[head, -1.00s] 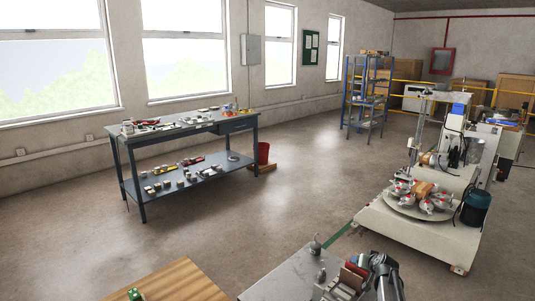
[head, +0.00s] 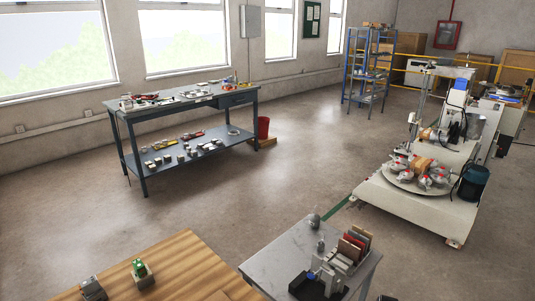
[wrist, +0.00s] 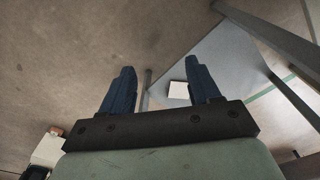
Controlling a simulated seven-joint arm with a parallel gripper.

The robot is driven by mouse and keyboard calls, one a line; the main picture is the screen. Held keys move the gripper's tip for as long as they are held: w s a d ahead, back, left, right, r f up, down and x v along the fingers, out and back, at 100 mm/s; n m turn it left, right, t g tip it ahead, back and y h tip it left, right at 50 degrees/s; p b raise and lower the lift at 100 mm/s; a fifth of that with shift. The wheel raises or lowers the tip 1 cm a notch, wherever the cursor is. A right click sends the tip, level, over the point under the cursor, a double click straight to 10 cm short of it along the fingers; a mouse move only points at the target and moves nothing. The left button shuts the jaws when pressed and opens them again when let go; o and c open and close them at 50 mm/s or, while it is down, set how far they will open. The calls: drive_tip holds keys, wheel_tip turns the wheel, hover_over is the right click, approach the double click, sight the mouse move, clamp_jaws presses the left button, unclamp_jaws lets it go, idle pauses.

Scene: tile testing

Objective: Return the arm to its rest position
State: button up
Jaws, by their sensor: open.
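My gripper (wrist: 158,68) shows in the wrist view with its two dark blue fingers spread apart. Nothing is held between them. Beyond the fingers are brown floor and a grey-blue flat surface (wrist: 222,52). A small white square (wrist: 178,90) shows on or near that surface, behind the right finger's inner side, apart from the grip. I cannot tell what the square is. No part of my gripper can be made out in the head view.
In the head view a grey table (head: 282,250) carries a rack of upright tiles (head: 354,246) and a black device (head: 305,287). A wooden tabletop (head: 190,262) is at lower left. A turntable machine (head: 410,210) stands right, a workbench (head: 185,98) left. Open floor lies between.

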drive_tip(key=s+a+f+g, duration=0.3)
drive_tip(key=s+a, duration=0.7)
drive_tip(key=s, duration=0.4)
drive_tip(key=s+a+f+m+g, duration=0.1)
drive_tip(key=s+a+f+g, duration=0.3)
drive_tip(key=s+a, duration=0.7)
drive_tip(key=s+f, duration=0.1)
drive_tip(key=s, duration=0.3)
drive_tip(key=shift+a+f, duration=0.25)
drive_tip(key=shift+f, duration=0.15)
drive_tip(key=shift+s, duration=0.1)
